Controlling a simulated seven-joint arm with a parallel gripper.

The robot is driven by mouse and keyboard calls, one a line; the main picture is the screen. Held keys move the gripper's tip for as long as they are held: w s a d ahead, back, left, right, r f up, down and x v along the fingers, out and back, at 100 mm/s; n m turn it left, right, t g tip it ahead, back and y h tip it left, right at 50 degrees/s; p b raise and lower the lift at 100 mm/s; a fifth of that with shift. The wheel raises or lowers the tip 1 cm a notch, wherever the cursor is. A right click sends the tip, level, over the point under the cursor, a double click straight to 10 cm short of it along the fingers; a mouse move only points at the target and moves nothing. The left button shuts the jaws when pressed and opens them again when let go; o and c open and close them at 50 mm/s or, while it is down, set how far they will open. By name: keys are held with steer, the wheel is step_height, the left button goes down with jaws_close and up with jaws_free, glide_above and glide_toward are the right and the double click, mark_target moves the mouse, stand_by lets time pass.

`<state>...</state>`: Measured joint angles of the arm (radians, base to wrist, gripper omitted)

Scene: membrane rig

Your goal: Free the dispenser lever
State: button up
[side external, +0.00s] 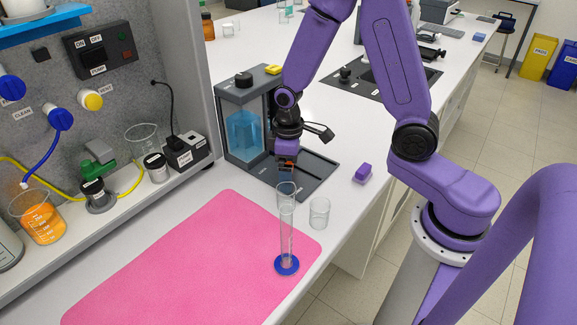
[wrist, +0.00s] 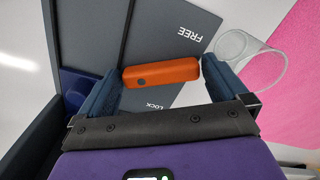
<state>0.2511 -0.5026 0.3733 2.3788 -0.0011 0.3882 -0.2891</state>
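The dispenser (side external: 234,95) is a dark-framed box with blue liquid inside and a dark flat base plate (side external: 318,172). Its orange lever (wrist: 165,73) lies across the plate in the wrist view, with a dark round spot near its left end. The word FREE is above the lever in that view and LOCK below it. My gripper (wrist: 162,76) is open, with one blue finger at each end of the lever. I cannot tell whether either finger touches it. In the side view my gripper (side external: 287,161) is low over the base plate and mostly hides the lever.
A purple block (side external: 362,173) lies right of the plate. A shelf panel (side external: 150,60) rises at the left.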

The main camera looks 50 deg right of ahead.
step_height(320, 180, up, 17)
steer(key=shift+r, duration=0.2)
stand_by(0.6)
steer(key=s+a+f+n, duration=0.1)
steer(key=s+f+n, duration=0.1)
steer(key=s, duration=0.8)
steer(key=s+a+f+n, duration=0.1)
steer(key=s+n, duration=0.3)
steer(key=s, duration=0.7)
steer(key=shift+s+f, duration=0.3)
steer(key=shift+f, duration=0.6)
